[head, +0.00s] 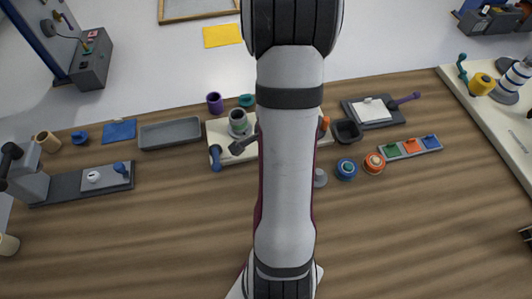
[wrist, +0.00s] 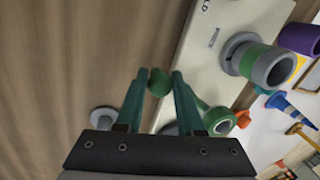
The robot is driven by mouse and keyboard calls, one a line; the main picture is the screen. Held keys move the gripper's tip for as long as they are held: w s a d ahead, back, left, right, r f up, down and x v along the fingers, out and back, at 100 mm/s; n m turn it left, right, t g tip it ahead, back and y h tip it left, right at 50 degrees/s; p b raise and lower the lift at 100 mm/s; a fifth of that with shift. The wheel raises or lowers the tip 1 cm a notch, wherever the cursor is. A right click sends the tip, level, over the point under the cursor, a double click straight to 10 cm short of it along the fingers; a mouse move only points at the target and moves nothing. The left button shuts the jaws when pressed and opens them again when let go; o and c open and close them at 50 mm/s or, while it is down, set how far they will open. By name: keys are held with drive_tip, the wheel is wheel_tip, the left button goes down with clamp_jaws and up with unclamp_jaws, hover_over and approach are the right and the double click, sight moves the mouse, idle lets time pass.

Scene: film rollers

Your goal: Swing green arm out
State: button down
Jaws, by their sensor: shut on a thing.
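In the wrist view the two teal fingers of my gripper (wrist: 158,76) are closed around a dark green knob (wrist: 158,86), which looks like the end of the green arm. The knob sits at the left edge of a cream board (wrist: 208,50). A green ring (wrist: 218,121) lies just right of the right finger, partly hidden; I cannot tell how it joins the knob. A grey roller with a green band (wrist: 262,62) stands on the board to the right. In the head view my own arm hides the gripper and the green arm; part of the cream board (head: 217,129) shows.
A grey peg (wrist: 103,117) stands left of the fingers. In the head view a blue-knobbed lever (head: 215,157) is at the board's front left. The front of the wooden table (head: 150,235) is clear.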

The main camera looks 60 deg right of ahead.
drive_tip(key=c, duration=0.5)
unclamp_jaws()
drive_tip(key=shift+c, duration=0.2)
wheel_tip(320, 180, up, 16)
drive_tip(key=s+a, duration=0.2)
drive_tip(key=s, duration=0.1)
drive_tip(key=w+a+n+y, duration=0.1)
drive_tip(key=w+a+n, duration=0.2)
drive_tip(key=a, duration=0.5)
drive_tip(key=w+a+n+y, duration=0.1)
drive_tip(key=w+a+n, duration=0.2)
drive_tip(key=a, duration=0.6)
drive_tip(key=s+a+r+n+g+y, duration=0.1)
drive_tip(key=s+a+n+g, duration=0.1)
drive_tip(key=s+a+n, duration=0.6)
drive_tip(key=a+n, duration=0.1)
drive_tip(key=n, duration=0.4)
drive_tip(key=shift+s+a+r+n, duration=0.15)
drive_tip(key=shift+s+a+n, duration=0.05)
drive_tip(key=shift+a+n, duration=0.1)
